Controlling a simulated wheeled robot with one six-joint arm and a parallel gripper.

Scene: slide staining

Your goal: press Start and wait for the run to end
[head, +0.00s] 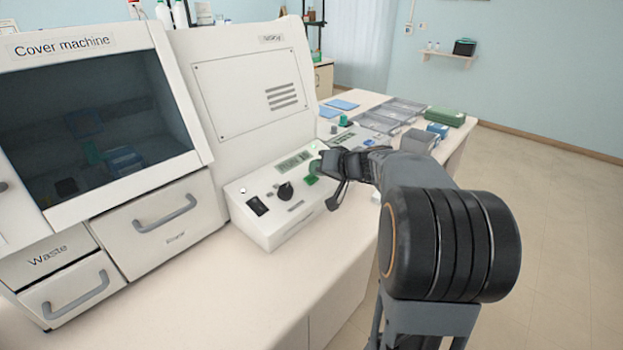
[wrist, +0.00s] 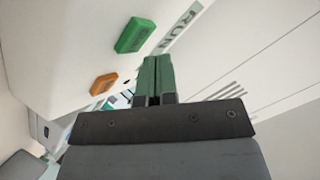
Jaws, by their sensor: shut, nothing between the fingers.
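The cover machine's sloped control panel (head: 262,222) carries a green button (head: 311,180), a display (head: 291,162), a black knob (head: 285,191) and a black switch (head: 257,205). In the wrist view the green button (wrist: 135,35) and an orange button (wrist: 103,83) stand out from the panel. The display (wrist: 181,31) there shows letters that look like RUN. My gripper (head: 317,167) is over the panel's right part, close to the green button. Its fingers (wrist: 155,62) are together and empty, and appear apart from both buttons. The button labels are too small to read.
The cover machine (head: 215,50) has a dark window (head: 90,125) and drawers, one marked Waste (head: 50,255). Behind my arm, the bench holds clear trays (head: 375,120), blue items and a green box (head: 444,117). The bench front (head: 200,300) is clear.

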